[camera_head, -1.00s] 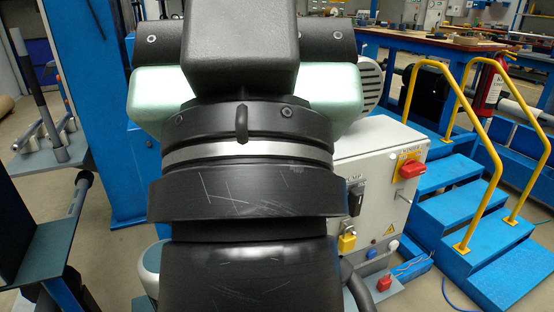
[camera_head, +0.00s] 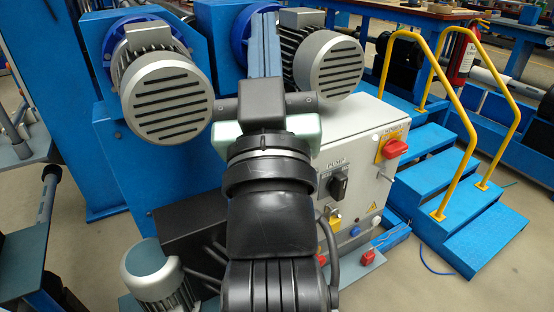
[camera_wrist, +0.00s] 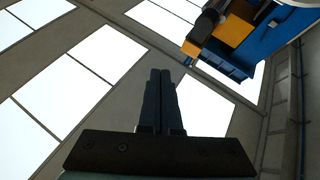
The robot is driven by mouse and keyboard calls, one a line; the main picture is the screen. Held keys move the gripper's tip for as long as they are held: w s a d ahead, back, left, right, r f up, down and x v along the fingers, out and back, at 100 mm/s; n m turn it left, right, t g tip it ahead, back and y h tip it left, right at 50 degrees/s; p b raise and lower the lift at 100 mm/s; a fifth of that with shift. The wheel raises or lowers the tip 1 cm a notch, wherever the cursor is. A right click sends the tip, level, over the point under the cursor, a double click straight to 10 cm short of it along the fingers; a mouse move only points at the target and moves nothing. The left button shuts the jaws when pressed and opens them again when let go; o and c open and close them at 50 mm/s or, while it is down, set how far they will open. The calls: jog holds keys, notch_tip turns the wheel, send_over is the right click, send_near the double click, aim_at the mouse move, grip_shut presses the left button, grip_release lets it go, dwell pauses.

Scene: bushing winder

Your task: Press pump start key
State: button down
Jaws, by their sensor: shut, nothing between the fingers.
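The grey control cabinet (camera_head: 350,137) stands right of my arm in the head view. Its front has a plate lettered PUMP with a black rotary switch (camera_head: 338,186). A key marked as pump start cannot be made out; my arm covers the cabinet's left part. My gripper (camera_wrist: 160,78) shows in the wrist view, its two dark fingers together and empty, pointing up against the ceiling. No part of the cabinet can be made out in the wrist view.
A red switch on a yellow plate (camera_head: 394,149) and a yellow padlock (camera_head: 334,217) are on the cabinet. Two grey motors, left (camera_head: 168,100) and right (camera_head: 328,64), stand behind my arm. Blue steps (camera_head: 440,195) with yellow rails are at right. A smaller motor (camera_head: 153,270) stands low left.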

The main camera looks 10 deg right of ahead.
jog(key=w+d+f+g+h+p, duration=0.1)
jog(key=w+d+f+g+p, duration=0.15)
jog(key=f, duration=0.45)
jog(key=w+d+f+g+h+p, duration=0.1)
jog(key=d+f+g, duration=0.1)
jog(key=d+f, duration=0.35)
jog(key=w+d+f+g+h+p, duration=0.1)
jog(key=w+d+f+g, duration=0.1)
jog(key=f, duration=0.7)
jog(key=s+d+f+g+p, duration=0.1)
jog(key=s+f, duration=0.3)
jog(key=f, duration=0.6)
jog(key=s+d+f+g+p, duration=0.1)
jog(key=s+f+g+p, duration=0.1)
jog(key=f, duration=0.8)
jog(key=shift+s+d+n+g, duration=0.35)
jog(key=shift+s+g, duration=0.2)
jog(key=shift+s, duration=0.45)
jog(key=shift+w, duration=0.1)
jog(key=w+a+b, duration=0.3)
jog(key=w+b, duration=0.4)
jog(key=w, duration=0.1)
jog(key=shift+w, duration=0.1)
